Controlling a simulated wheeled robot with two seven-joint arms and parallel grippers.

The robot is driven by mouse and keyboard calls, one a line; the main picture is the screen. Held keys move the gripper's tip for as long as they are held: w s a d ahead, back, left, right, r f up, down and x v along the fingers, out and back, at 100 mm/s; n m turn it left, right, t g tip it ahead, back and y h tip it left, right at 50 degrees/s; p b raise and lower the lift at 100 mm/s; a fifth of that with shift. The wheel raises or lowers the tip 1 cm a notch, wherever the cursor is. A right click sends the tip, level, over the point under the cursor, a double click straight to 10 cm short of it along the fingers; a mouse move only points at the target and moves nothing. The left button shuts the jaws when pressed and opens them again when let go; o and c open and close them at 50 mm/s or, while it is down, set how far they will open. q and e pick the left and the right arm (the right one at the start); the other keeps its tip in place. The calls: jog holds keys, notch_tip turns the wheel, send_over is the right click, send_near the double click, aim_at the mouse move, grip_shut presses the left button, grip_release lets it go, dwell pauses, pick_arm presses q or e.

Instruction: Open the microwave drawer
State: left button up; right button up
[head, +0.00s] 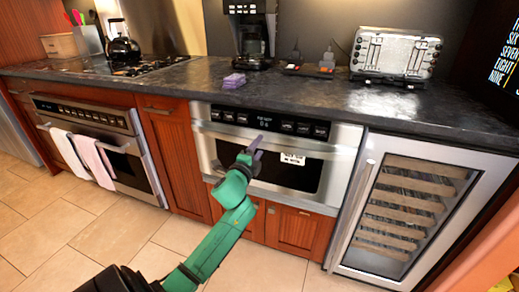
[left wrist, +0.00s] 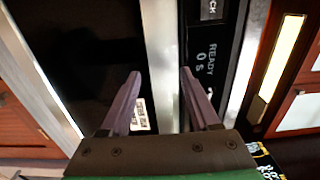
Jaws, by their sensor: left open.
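The microwave drawer (head: 325,172) is built in under the counter, with a steel front, a dark window and a white label. It appears shut. Its black control panel (head: 268,121) runs along the top; the panel also shows in the left wrist view (left wrist: 206,85), reading READY. My left gripper (head: 257,143) is in front of the drawer's upper front, below the panel. In the left wrist view my open fingers (left wrist: 160,75) point at the drawer, with a bright steel strip (left wrist: 160,40) between them in the picture. I cannot tell whether they touch it. My right gripper is not in view.
An oven (head: 95,140) with towels is at the left, and a glass-door cooler (head: 405,205) with a vertical handle at the right. The dark counter (head: 190,85) above carries a toaster (head: 395,55) and a coffee maker (head: 250,35). Tiled floor (head: 110,225) is open in front.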

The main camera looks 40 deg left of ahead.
pick_arm(q)
jog(key=shift+w+a, duration=0.15)
jog(key=shift+w, duration=0.35)
grip_shut()
dwell(1.1)
